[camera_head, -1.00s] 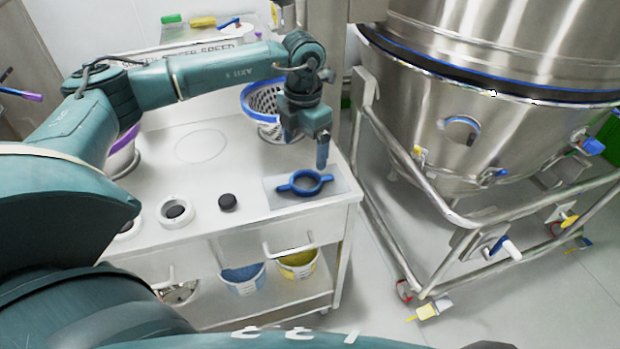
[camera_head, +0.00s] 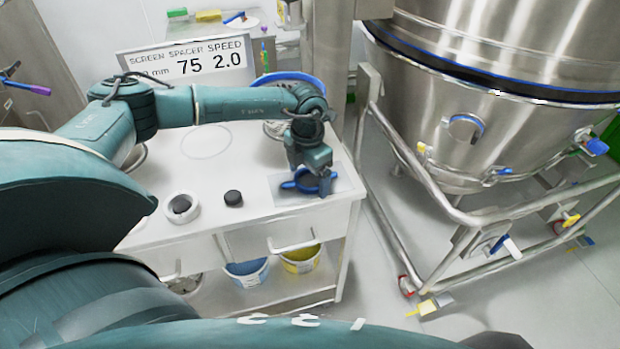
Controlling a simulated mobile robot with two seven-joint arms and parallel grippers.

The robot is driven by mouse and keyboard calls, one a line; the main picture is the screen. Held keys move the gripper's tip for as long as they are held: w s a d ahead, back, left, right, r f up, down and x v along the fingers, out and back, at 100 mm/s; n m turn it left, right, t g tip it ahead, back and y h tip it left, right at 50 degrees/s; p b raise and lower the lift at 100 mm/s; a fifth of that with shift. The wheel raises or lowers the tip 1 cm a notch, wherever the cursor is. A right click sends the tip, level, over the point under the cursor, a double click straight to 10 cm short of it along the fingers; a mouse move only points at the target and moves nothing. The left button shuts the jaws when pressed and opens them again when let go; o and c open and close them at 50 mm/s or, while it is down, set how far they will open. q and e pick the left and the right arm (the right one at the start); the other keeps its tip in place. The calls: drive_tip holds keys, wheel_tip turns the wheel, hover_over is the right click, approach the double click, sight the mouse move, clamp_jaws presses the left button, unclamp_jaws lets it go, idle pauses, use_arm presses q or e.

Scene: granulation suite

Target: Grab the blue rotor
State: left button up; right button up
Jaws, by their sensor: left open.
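The blue rotor (camera_head: 291,185), a ring with short side arms, lies on a pale grey mat (camera_head: 345,184) at the right end of the white cart top. My left gripper (camera_head: 316,188) is open and points down at the rotor from above. Its fingers cover the rotor's right part. I cannot tell whether the fingers touch the rotor. My right gripper is not in view.
A black knob (camera_head: 233,198) and a white ring with a dark centre (camera_head: 182,208) sit left of the mat. A blue-rimmed screen basket (camera_head: 289,78) is partly hidden behind my left arm. A sign (camera_head: 190,62) stands behind. A large steel vessel (camera_head: 480,120) on a railed frame stands right of the cart.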

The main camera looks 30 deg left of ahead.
use_arm(q)
drive_tip(key=c, duration=1.3)
drive_tip(key=shift+o, duration=0.2)
drive_tip(key=shift+r, duration=0.1)
